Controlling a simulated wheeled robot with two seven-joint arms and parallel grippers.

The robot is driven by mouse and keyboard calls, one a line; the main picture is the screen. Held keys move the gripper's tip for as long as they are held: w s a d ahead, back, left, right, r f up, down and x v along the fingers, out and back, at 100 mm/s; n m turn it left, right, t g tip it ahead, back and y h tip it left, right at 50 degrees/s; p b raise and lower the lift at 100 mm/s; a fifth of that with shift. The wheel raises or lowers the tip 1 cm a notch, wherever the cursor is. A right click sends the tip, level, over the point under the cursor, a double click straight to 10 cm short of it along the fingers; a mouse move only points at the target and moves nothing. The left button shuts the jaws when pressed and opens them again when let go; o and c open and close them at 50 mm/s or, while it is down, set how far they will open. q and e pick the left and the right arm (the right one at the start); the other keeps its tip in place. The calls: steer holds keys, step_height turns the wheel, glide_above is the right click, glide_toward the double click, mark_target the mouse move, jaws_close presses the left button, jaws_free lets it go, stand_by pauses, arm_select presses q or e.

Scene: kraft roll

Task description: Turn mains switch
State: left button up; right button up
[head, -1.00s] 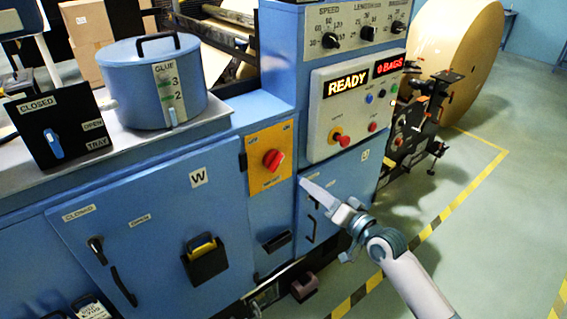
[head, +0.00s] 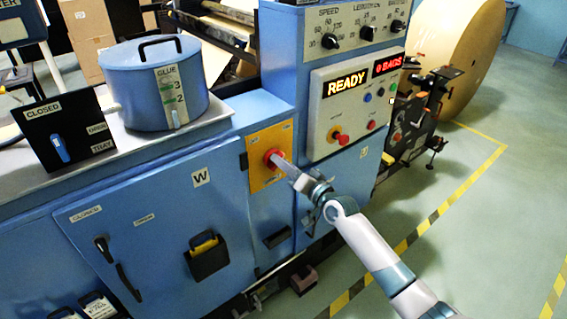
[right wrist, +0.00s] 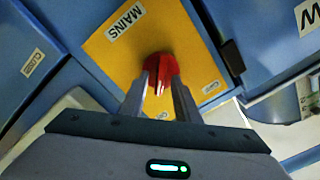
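The mains switch is a red rotary knob (head: 271,157) on a yellow plate (head: 263,178) on the blue machine front. In the right wrist view the knob (right wrist: 160,68) shows on the yellow plate (right wrist: 118,52), which has a MAINS label. My right gripper (head: 284,163) reaches in from the lower right to the knob. In the right wrist view its fingers (right wrist: 163,84) stand on either side of the knob's grip, apart from each other; firm contact is not clear. The knob is partly hidden behind the fingers. My left gripper is not in view.
A READY display panel (head: 352,97) with a red button sits right of the plate. A blue glue pot (head: 150,90) and a black tray switch box (head: 62,132) stand on the left counter. A large paper roll (head: 462,55) is behind right. Floor at right is open.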

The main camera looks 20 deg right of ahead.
jaws_close()
steer(key=shift+n, duration=0.5)
steer(key=n, duration=0.5)
steer(key=n+b, duration=0.1)
steer(key=n, duration=0.5)
steer(key=a+n+b, duration=0.1)
steer(key=n, duration=0.4)
steer(key=shift+s+n, duration=0.2)
steer(key=shift+n, duration=0.2)
stand_by(0.3)
